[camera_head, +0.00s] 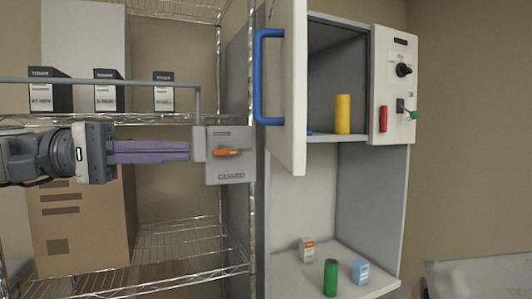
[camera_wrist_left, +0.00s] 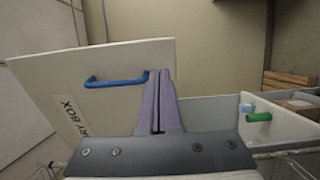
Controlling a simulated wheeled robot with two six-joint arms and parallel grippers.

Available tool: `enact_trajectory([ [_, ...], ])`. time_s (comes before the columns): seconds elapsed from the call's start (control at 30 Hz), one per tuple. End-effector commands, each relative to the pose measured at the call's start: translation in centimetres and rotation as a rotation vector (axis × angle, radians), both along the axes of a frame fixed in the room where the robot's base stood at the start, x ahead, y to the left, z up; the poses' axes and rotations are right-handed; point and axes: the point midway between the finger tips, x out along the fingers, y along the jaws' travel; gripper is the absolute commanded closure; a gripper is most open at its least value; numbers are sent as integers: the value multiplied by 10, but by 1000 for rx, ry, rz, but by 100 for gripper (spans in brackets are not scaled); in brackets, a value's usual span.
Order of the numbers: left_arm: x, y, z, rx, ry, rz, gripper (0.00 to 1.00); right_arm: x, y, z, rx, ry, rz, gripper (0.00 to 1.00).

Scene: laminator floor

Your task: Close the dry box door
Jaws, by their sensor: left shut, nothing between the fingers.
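The dry box (camera_head: 338,80) is the upper compartment of a white and grey cabinet. Its white door (camera_head: 287,130) stands open, swung out toward me, with a blue handle (camera_head: 258,78) on its outer face. In the left wrist view the door (camera_wrist_left: 125,110) carries a DRY BOX label, and the blue handle (camera_wrist_left: 117,82) lies just left of my fingertips. My left gripper (camera_head: 188,150) is shut and empty, left of the door and lower than the handle. In the left wrist view its purple fingers (camera_wrist_left: 158,78) overlap the door's right edge; I cannot tell whether they touch.
A grey GUARD box (camera_head: 230,170) with an orange switch sits by the rack post, right of my fingertips. A yellow cylinder (camera_head: 343,114) stands inside the dry box. The lower shelf (camera_head: 310,265) holds a green cylinder and small boxes. A wire rack (camera_head: 190,240) holds toner boxes and a carton.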

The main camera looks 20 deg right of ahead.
Motion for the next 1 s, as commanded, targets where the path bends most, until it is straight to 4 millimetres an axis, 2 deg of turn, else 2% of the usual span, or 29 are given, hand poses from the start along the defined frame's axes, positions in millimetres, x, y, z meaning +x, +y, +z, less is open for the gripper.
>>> enact_trajectory([
  [0.17,-10,-29,3,2,2,-6,100,0,0,10,0,0,0,0],
  [0.4,-25,-80,4,3,3,-6,100,0,0,26,0,0,-1,0],
  [0.6,-35,-112,3,4,3,-4,100,0,0,40,0,0,-2,0],
  [0.8,-38,-127,1,3,1,0,100,0,0,45,0,0,-2,0],
  [1.0,-39,-129,-1,3,1,1,100,0,0,45,0,0,-2,0],
])
